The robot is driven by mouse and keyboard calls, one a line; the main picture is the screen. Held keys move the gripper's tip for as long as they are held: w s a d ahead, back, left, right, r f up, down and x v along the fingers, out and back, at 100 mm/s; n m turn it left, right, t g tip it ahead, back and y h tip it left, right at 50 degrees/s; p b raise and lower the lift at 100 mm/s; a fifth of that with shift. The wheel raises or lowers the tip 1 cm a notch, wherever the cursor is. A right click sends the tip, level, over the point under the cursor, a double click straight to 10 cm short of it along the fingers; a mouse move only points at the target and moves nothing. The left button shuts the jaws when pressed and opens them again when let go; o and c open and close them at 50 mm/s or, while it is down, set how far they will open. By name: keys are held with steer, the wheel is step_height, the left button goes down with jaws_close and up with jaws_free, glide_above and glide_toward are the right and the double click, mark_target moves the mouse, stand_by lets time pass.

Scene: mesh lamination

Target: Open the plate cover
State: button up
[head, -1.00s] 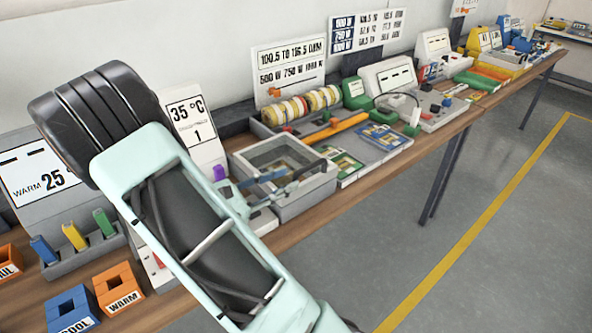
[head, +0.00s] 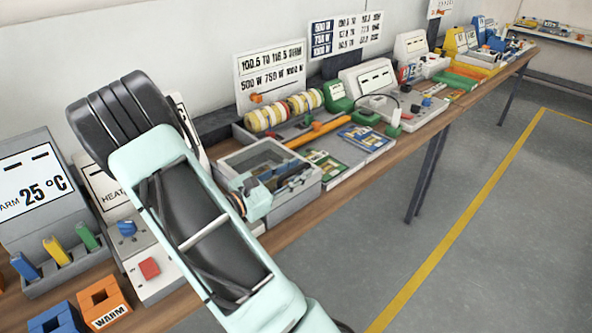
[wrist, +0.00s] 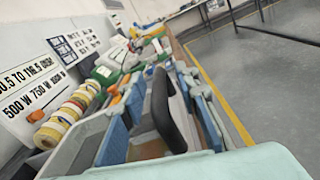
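A grey box with a clear, framed top (head: 262,150), which I take to be the plate cover, sits on the bench in the middle of the head view. The top looks closed. My gripper (head: 284,180) is at the box's near side, its fingers overlapping the top in the picture. I cannot tell whether they touch it. The finger gap is not clear, and my arm hides part of the box's left side.
Rolls of tape (head: 285,110), an orange bar (head: 318,132) and green-and-blue cards (head: 362,138) lie behind and right of the box. A red-button control box (head: 149,268) and orange WARM block (head: 104,302) stand at left. The floor right of the bench is clear.

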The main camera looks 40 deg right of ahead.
steer(key=shift+c, duration=0.3)
jaws_close()
